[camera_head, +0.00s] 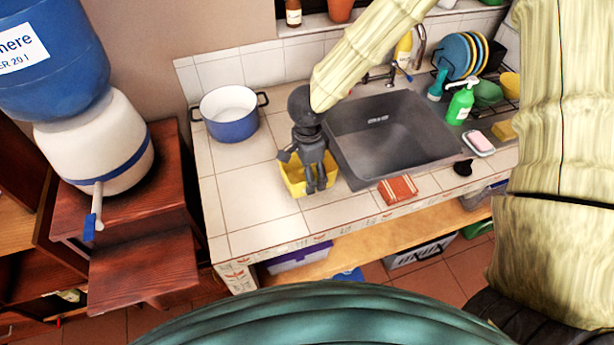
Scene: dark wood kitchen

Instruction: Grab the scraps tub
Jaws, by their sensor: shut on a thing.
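The scraps tub appears to be the yellow tub (293,188) on the white tiled counter, just left of the sink. My dark gripper (316,184) points down over it from above. Its fingers are shut on the tub's near right side. The gripper covers the middle of the tub, so what lies inside is mostly hidden. The tub looks upright; I cannot tell whether it is lifted clear of the tiles.
A grey sink (400,125) lies right of the tub, a blue pot (229,113) behind left. A green soap bottle (461,103) and dish rack (505,90) stand at right. The counter's left front (250,195) is clear.

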